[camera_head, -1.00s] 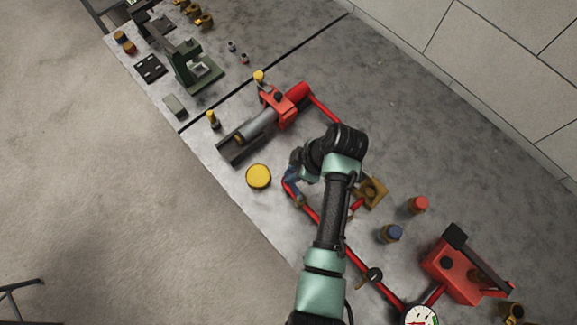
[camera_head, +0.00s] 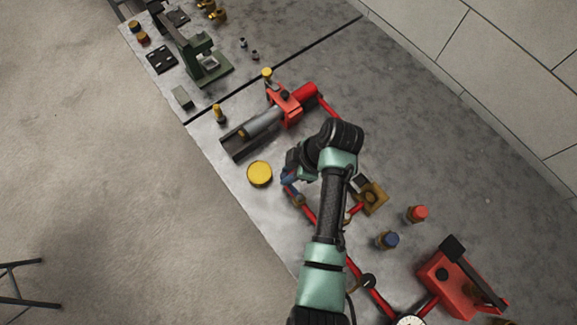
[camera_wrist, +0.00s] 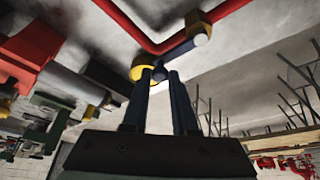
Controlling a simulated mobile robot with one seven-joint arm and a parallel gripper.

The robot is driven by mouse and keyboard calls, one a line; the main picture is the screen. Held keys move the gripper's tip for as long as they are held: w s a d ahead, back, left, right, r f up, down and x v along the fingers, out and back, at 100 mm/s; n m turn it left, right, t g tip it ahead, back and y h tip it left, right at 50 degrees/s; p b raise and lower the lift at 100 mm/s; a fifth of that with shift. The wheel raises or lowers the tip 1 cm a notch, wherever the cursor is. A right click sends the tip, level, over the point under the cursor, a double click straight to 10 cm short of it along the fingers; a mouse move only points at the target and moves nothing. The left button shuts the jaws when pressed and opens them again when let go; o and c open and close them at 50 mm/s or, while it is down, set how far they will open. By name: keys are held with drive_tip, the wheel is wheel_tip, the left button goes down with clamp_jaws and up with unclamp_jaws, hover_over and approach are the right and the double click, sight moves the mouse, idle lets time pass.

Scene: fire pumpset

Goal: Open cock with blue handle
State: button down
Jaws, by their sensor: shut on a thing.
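The cock has a brass body (camera_wrist: 197,22) on a red pipe, at the top of the wrist view. Its blue handle (camera_wrist: 181,49) runs down and left from the body. My gripper (camera_wrist: 164,74) is shut on the blue handle near its lower end, with one finger on each side. The exact contact is partly hidden by the fingers. In the head view the brass body (camera_head: 298,199) shows beside my gripper (camera_head: 290,175), low over the table. My wrist covers much of the handle there.
A yellow round disc (camera_head: 259,173) stands left of my gripper. A red and grey cylinder unit (camera_head: 284,108) lies behind it. A brass block (camera_head: 371,197), a red-capped piece (camera_head: 417,213) and a blue-capped piece (camera_head: 387,240) stand to the right. A red pump box (camera_head: 455,285) is lower right.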

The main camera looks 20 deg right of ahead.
drive_tip(key=c, duration=0.7)
unclamp_jaws()
drive_tip(key=shift+r, duration=0.1)
drive_tip(key=shift+p+v, duration=0.7)
drive_tip(key=shift+v, duration=5.75)
